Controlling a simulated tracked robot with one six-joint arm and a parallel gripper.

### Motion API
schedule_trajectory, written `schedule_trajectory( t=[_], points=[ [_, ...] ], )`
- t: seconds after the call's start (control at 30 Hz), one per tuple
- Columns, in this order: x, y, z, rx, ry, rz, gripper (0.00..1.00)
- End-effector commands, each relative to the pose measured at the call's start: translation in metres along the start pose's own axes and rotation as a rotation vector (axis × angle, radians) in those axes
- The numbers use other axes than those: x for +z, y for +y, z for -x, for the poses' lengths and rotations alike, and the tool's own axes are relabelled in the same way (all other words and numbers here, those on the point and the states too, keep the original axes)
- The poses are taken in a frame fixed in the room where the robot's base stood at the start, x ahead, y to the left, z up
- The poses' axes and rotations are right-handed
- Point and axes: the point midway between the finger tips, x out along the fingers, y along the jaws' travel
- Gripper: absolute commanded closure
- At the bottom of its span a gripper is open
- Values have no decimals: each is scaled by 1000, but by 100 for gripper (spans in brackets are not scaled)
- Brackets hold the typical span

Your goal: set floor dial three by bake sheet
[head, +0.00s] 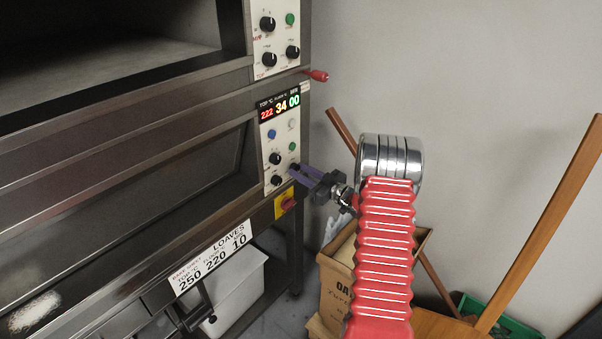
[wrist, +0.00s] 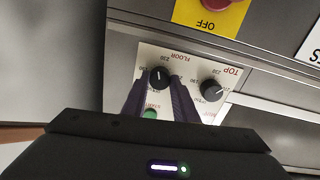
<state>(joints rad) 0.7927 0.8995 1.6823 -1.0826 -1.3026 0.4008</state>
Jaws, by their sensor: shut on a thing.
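The floor dial (wrist: 160,77), a black knob with a white mark, sits between my gripper's purple fingers (wrist: 159,92) in the wrist view. My gripper is shut on it; its fingers (head: 297,174) reach the lower oven panel from the right in the head view. That panel's display (head: 280,107) reads about 222 red, 34 amber and 00 green. The bake sheet (head: 213,257), a white card under the lower deck, reads LOAVES, 250, 220, 10. In the wrist view the lettering is upside down, and the dial's set value is too small to read.
Beside the floor dial is the TOP dial (wrist: 212,90), with a green button (wrist: 150,114) close to a finger. A yellow plate with a red switch (head: 285,203) is just below the panel. A red handle (head: 317,75) juts out above. A cardboard box (head: 336,285) stands below my arm.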

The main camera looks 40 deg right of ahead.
Motion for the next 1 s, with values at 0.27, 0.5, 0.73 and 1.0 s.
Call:
schedule_trajectory(
  t=[0.27,0.5,0.73,1.0],
  points=[
    [7,0,2,4,-12,-6,70],
    [3,0,1,2,-6,-2,55],
    [2,0,1,1,-4,0,55],
    [2,1,20,2,-4,-1,55]
  ],
)
